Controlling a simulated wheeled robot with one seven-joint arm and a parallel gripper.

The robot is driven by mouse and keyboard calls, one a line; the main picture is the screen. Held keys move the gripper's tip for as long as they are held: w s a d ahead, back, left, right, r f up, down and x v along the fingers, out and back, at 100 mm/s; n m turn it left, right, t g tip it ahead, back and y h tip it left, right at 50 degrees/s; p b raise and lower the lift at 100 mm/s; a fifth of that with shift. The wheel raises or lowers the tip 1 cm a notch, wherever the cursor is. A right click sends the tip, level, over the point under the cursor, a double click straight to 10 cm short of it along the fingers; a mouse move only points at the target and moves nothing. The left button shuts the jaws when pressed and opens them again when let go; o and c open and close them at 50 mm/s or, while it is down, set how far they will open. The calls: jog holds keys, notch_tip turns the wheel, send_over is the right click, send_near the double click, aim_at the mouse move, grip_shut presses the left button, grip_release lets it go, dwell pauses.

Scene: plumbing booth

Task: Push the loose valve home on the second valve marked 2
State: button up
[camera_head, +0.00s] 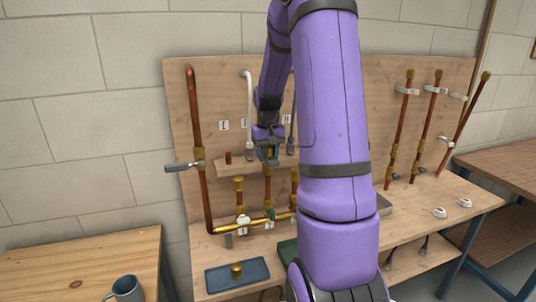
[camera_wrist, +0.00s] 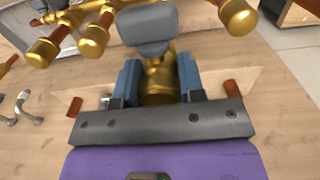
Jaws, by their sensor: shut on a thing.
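My gripper (camera_head: 268,155) is in front of the wooden board, above the brass manifold (camera_head: 225,229). In the wrist view its two blue fingers (camera_wrist: 159,80) are shut on a brass valve (camera_wrist: 158,84) with a grey handle (camera_wrist: 148,28). In the head view the held valve is mostly hidden by the gripper. A vertical copper pipe (camera_head: 267,187) shows below the gripper, above the tag (camera_head: 269,226) that seems marked 2. Whether the valve touches the pipe, I cannot tell. A brass-capped branch (camera_head: 239,190) stands to its left.
A copper riser (camera_head: 194,110) with a lever valve (camera_head: 183,167) stands at the left. A small shelf (camera_head: 228,168) bears a copper stub (camera_head: 228,157). A blue tray (camera_head: 220,279) with a brass fitting (camera_head: 236,270) lies in front. Tall copper pipes (camera_head: 427,120) are at the right.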

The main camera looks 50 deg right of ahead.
jog(key=shift+f, duration=2.2)
dwell(0.5)
jog(key=o, duration=1.1)
jog(key=shift+o, duration=0.2)
notch_tip(320, 180, up, 11)
jog(key=shift+f, duration=0.1)
jog(key=shift+r, duration=3)
jog(key=shift+a, duration=0.1)
